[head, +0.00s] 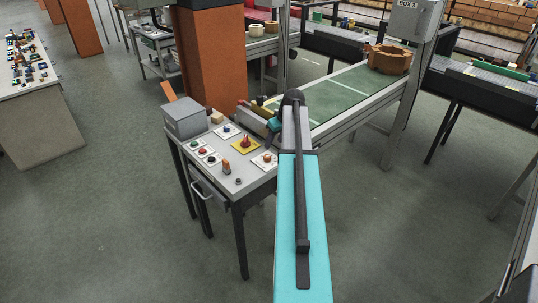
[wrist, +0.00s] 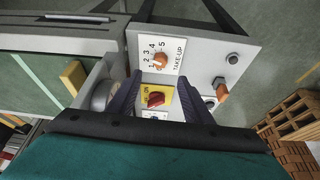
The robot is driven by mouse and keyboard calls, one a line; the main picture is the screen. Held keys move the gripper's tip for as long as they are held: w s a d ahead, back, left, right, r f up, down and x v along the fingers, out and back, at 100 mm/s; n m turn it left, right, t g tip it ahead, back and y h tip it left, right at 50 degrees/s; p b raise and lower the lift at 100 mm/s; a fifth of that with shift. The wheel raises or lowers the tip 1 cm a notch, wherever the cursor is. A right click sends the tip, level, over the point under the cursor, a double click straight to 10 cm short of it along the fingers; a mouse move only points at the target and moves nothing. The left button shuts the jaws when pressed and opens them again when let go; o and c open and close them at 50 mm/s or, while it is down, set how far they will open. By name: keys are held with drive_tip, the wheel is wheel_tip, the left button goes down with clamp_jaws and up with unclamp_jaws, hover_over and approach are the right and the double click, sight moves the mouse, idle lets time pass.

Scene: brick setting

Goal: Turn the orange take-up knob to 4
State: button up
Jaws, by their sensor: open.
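The orange take-up knob (wrist: 161,61) sits on a white plate printed 1 to 5 and TAKE-UP in the wrist view. Which number it points at is too small to tell. It also shows near the right edge of the panel (head: 267,157) in the head view. My gripper (wrist: 157,88) is open and empty, its two dark fingers apart over the panel. The knob lies beyond the fingertips, roughly in line with the gap. A red knob on a yellow plate (wrist: 157,97) shows between the fingers.
An orange lever (wrist: 221,87) and a dark button (wrist: 233,58) share the panel. More buttons (head: 203,152) and a grey box (head: 184,117) are at its left and back. A green conveyor (head: 345,95) runs behind it. Open floor (head: 120,230) lies left.

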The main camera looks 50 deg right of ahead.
sight(268, 156)
drive_tip(key=shift+p+x, duration=1.75)
drive_tip(key=shift+x, duration=4.1)
drive_tip(key=shift+s, duration=0.1)
drive_tip(key=c, duration=1.1)
